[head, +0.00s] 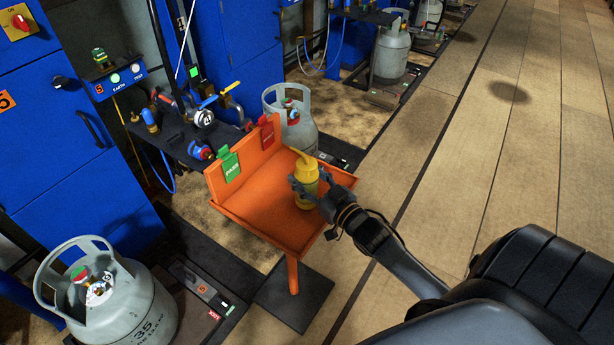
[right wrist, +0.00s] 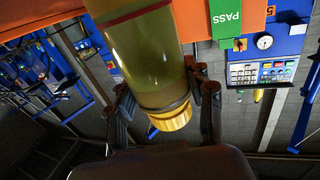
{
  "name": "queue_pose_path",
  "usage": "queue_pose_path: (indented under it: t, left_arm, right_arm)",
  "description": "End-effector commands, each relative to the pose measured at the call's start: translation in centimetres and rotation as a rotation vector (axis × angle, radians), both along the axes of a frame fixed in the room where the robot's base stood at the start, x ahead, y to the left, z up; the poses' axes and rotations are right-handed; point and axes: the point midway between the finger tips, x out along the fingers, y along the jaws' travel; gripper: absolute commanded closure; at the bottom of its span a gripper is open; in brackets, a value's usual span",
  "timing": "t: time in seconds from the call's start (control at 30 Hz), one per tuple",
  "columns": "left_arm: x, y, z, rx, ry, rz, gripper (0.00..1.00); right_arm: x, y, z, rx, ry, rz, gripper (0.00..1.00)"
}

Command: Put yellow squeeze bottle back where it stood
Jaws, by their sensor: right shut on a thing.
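The yellow squeeze bottle (head: 306,172) is upright at the right side of the orange tray stand (head: 258,215), its thin nozzle pointing up and left. I cannot tell whether its base touches the tray. My right gripper (head: 306,182) is shut around the bottle's middle from the right. In the right wrist view the bottle (right wrist: 145,60) fills the upper middle, see-through with a yellow cap, between the two fingers (right wrist: 165,108). My left gripper is not in view.
A green PASS tag (head: 230,167) and a red tag (head: 267,138) hang on the tray's raised back panel. Grey gas cylinders stand behind the tray (head: 292,118) and at lower left (head: 108,300). Blue cabinets (head: 60,120) line the left. The floor at right is clear.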

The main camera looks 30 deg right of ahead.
Motion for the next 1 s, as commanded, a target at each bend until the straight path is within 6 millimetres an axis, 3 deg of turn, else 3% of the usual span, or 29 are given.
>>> queue_pose_path:
  t: [0.07,0.1,0.2,0.6,0.77,1.0]
  left_arm:
    - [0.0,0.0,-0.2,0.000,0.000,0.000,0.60]
    - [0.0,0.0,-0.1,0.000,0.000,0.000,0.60]
    - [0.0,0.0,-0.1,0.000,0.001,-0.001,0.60]
    - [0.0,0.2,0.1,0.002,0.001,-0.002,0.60]
    - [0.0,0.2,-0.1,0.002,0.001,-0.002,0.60]
    - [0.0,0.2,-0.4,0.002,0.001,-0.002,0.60]
  right_arm:
    - [0.0,0.0,-0.2,0.000,-0.002,0.000,0.91]
    - [0.0,0.0,-0.3,0.000,0.001,0.000,0.44]
    - [0.0,0.0,-0.3,0.000,0.001,0.000,0.25]
    - [-0.2,0.0,0.1,0.000,0.001,0.000,0.25]
    - [-2.4,-0.2,-0.2,0.001,0.005,-0.001,0.25]
    - [-7.4,-0.6,-0.2,0.000,0.006,-0.001,0.25]
